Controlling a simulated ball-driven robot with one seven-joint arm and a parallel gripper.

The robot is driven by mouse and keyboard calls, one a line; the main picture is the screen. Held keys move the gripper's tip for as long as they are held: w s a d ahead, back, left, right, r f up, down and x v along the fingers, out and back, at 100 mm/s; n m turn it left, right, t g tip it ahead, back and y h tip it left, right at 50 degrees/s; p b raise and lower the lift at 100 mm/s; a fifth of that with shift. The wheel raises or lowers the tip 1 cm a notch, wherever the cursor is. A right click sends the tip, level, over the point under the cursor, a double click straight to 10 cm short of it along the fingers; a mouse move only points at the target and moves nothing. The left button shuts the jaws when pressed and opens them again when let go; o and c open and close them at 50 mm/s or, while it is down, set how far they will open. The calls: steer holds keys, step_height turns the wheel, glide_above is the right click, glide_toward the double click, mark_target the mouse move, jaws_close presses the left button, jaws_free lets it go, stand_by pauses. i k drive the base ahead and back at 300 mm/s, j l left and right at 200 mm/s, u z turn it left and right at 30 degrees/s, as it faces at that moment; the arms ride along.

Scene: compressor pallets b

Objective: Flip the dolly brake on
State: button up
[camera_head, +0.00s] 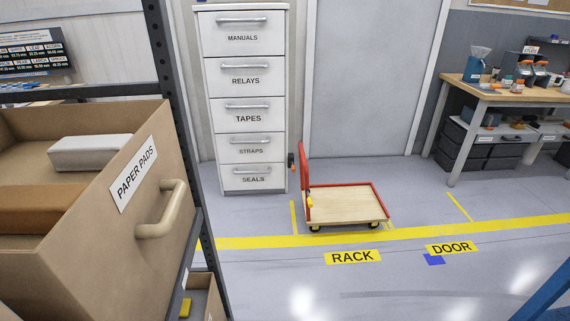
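The dolly (345,207) is a low cart with a light wooden deck, a red rim and a red upright (302,165) at its left end. A small yellow part (309,200) shows low at the left end of the deck. I cannot tell whether it is the brake, or how the brake is set. A dark and orange piece (291,161) shows beside the red upright. My gripper is not in view.
A brown bin labelled PAPER PADS (175,250) fills the near left, by a dark rack post (165,60). A white drawer cabinet (240,120) stands behind the dolly. A workbench (500,97) stands far right. RACK (352,257) and DOOR (451,248) floor labels lie on open floor.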

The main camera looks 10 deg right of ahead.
mark_target(309, 198)
steer(key=i+z, duration=0.15)
steer(key=i, duration=0.35)
steer(key=i+j+z, duration=0.2)
steer(key=i, duration=1.85)
